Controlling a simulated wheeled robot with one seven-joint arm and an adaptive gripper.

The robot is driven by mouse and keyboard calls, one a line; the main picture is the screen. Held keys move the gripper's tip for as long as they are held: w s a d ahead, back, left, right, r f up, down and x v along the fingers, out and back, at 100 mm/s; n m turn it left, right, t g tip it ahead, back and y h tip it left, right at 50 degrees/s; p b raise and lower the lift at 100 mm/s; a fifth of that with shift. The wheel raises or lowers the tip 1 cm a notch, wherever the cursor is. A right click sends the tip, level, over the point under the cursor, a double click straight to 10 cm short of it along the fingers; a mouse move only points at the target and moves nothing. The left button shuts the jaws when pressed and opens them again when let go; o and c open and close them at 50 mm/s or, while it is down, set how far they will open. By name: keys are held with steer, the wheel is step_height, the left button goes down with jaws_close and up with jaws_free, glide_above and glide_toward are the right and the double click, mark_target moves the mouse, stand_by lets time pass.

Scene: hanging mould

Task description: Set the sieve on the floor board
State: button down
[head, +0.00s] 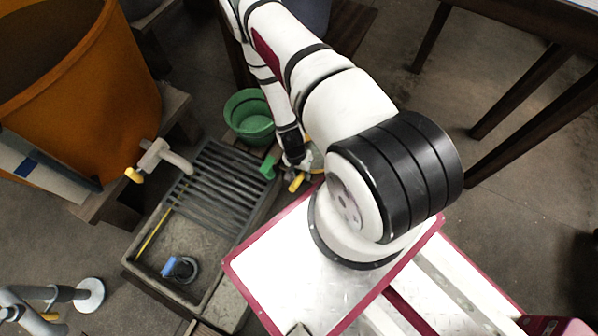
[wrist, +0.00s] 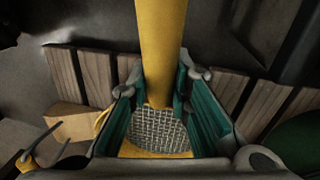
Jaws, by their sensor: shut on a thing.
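The sieve shows in the wrist view with a yellow handle (wrist: 160,45) and a round wire mesh (wrist: 158,132) with a yellow rim. My gripper (wrist: 155,100) is shut on it, with the green finger pads on either side of the yellow handle. In the head view my gripper (head: 295,170) is small and partly hidden by my arm. A yellow bit of the sieve (head: 297,184) shows beside it. A board of wooden slats (wrist: 75,78), which looks like the floor board, lies below the gripper in the wrist view. I cannot tell whether the sieve touches it.
A grey stone sink (head: 190,245) with a ribbed drainboard (head: 215,180) stands left of the gripper, with a tap (head: 160,158) over it. A green bucket (head: 248,118) stands just behind. A large orange tub (head: 85,90) is at upper left. Dark table legs (head: 515,90) are at right.

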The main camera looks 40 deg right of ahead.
steer(key=shift+w+d+f+b, duration=0.15)
steer(key=shift+w+f+b, duration=0.65)
steer(key=shift+f, duration=0.15)
steer(key=shift+w+d+f+b, duration=0.15)
steer(key=shift+w+f+b, duration=0.55)
steer(key=shift+f, duration=0.2)
steer(key=shift+s+f, duration=0.1)
steer(key=c, duration=1.5)
jaws_free()
